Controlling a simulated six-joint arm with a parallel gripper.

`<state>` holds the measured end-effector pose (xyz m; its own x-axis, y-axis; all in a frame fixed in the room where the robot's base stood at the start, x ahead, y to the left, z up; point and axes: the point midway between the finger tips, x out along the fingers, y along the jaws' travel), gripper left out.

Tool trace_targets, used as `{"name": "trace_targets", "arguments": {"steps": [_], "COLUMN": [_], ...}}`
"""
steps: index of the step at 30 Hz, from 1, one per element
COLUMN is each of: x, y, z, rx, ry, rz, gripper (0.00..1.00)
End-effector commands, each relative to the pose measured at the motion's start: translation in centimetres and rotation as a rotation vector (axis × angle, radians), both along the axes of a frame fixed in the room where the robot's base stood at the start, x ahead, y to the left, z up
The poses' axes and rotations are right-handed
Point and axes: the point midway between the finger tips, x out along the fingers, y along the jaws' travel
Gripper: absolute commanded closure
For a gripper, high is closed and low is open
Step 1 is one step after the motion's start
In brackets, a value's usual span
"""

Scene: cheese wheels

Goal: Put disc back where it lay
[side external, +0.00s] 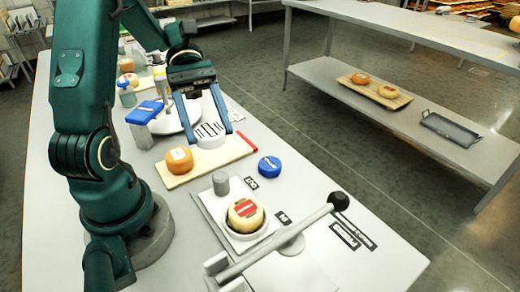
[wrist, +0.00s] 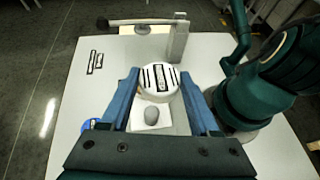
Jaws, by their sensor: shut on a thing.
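A white disc (side external: 211,141) with dark stripes on its top sits between the two blue fingers of my gripper (side external: 211,134). The gripper (wrist: 160,78) is shut on it, and the disc (wrist: 158,93) also shows between the fingers in the wrist view. In the side view the disc overlaps the far part of a wooden board (side external: 205,168) with a red end strip. Whether it touches the board or hangs above it, I cannot tell. An orange cheese wheel (side external: 179,160) with a pale label lies on the board's left part.
A blue disc (side external: 270,167) lies right of the board. In front stand a grey cylinder (side external: 221,183) and a red-labelled cheese (side external: 245,215) on a white tray, beside a lever arm (side external: 275,245). A blue-topped container (side external: 141,125) and round white plate (side external: 178,116) stand behind.

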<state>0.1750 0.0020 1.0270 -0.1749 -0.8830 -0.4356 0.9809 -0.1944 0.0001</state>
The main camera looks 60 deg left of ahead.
Motion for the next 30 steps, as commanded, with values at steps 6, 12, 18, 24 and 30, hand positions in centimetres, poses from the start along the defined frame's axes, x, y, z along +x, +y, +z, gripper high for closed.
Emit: {"name": "trace_targets", "arguments": {"steps": [6,12,18,24,30], "x": [-0.2,1.3,5.9,9.6,10.6], "y": [2.2,3.7,4.3,3.2,1.4], "z": [1.3,1.5,-0.1,-2.3,-3.9], "rx": [0.0,-0.001,-0.003,-0.001,-0.002], "ry": [0.0,0.0,0.002,0.003,0.004], "rz": [0.001,0.048,0.074,0.051,0.004], "gripper": [1.0,1.0,1.0,1.0,1.0]}}
